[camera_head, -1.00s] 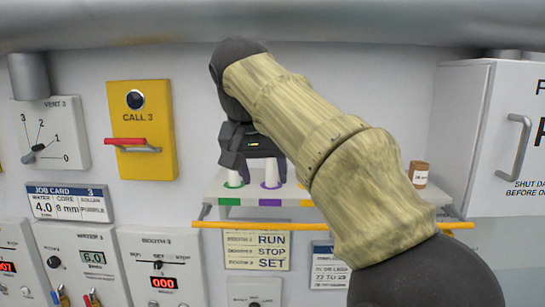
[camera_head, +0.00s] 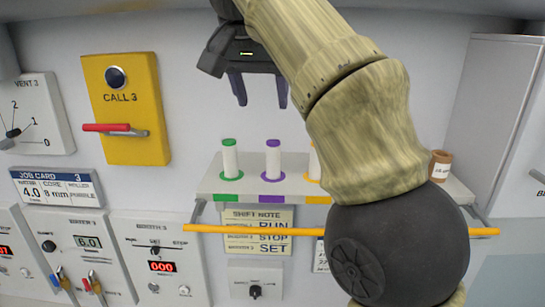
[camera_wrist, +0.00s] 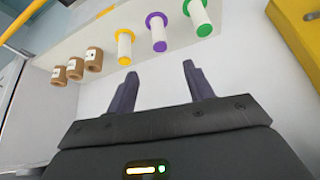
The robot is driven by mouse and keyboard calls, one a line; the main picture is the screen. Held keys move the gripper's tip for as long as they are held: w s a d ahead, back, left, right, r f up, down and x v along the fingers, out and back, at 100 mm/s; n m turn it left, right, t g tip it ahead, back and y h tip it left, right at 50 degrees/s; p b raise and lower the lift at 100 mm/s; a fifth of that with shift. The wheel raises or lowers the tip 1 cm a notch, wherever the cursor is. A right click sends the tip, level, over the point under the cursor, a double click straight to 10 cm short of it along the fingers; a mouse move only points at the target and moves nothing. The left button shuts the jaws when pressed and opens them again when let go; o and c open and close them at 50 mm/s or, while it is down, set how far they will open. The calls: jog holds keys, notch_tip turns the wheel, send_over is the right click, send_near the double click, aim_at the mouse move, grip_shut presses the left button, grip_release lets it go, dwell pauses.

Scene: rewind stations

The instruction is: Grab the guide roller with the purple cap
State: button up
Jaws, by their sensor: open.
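The guide roller with the purple cap (camera_head: 273,160) stands upright on the shelf in the head view, over a purple label. It is a white cylinder. It also shows in the wrist view (camera_wrist: 157,33), beyond my fingertips. The green-capped roller (camera_head: 230,160) stands to its left, and a roller with a yellow cap (camera_wrist: 125,46) is partly hidden by my arm in the head view. My gripper (camera_head: 262,103) is open and empty, above the shelf and apart from the rollers. It also shows in the wrist view (camera_wrist: 158,72).
The white shelf (camera_head: 214,187) has colored labels along its front. A yellow bar (camera_head: 207,228) runs below it. Brown containers (camera_wrist: 76,68) stand at the shelf's other end. A yellow call box (camera_head: 126,140) is on the wall to the left. The wall above the rollers is clear.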

aim_at(274, 155)
jog(key=b+x, duration=0.2)
jog(key=x, duration=0.9)
jog(key=shift+w+f, duration=0.1)
jog(key=shift+w+d+f, duration=0.1)
jog(key=shift+w+f, duration=0.2)
jog(key=shift+f, duration=0.2)
jog(key=shift+p+x, duration=0.85)
jog(key=shift+x, duration=1.7)
jog(key=shift+c, duration=0.2)
grip_shut()
